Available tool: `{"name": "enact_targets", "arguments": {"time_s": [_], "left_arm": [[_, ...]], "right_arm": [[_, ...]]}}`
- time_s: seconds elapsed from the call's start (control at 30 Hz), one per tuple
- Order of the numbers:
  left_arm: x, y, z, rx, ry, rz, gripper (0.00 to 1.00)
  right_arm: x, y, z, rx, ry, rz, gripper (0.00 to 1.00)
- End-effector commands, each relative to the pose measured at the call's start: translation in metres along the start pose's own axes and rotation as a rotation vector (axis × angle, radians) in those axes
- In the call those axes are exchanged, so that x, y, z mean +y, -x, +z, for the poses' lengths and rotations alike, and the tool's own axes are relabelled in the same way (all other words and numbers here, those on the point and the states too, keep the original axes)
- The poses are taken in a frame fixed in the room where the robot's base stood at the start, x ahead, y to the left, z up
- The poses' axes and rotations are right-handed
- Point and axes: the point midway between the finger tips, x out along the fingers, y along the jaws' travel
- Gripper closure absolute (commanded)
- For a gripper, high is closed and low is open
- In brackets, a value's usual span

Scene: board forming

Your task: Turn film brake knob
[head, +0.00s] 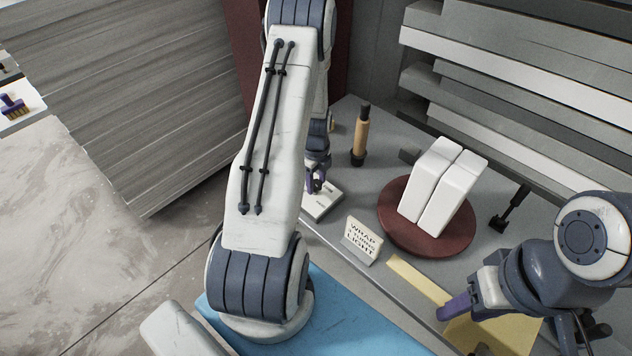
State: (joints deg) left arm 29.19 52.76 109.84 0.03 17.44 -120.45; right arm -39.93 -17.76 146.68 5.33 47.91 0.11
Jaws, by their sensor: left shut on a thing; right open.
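My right gripper (462,303) is open, with purple fingers, above the bench's front right by a yellow sheet. I see nothing between its fingers.
A dark red round turntable (398,232) bears two white blocks (443,185). A tan roller with black ends (361,135) stands behind it. A small sign (362,240) stands at the bench's front edge. A black tool (510,208) lies right. Stacked boards (510,85) fill the back.

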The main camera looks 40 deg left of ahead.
Motion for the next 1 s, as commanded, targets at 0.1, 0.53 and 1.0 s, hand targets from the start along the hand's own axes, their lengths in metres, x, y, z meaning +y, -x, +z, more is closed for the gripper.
{"name": "enact_targets", "arguments": {"time_s": [0.1,0.53,1.0], "left_arm": [[-0.001,-0.001,0.001,-0.002,0.091,-0.002,1.00],[-0.003,0.000,0.002,-0.002,0.496,-0.003,1.00],[-0.005,0.000,0.004,-0.001,0.942,-0.004,1.00]], "right_arm": [[0.000,-0.005,0.000,0.000,0.000,0.000,0.50],[0.001,-0.017,0.001,0.000,0.001,0.000,0.50],[0.002,-0.027,0.002,0.000,0.001,0.000,0.50]]}}
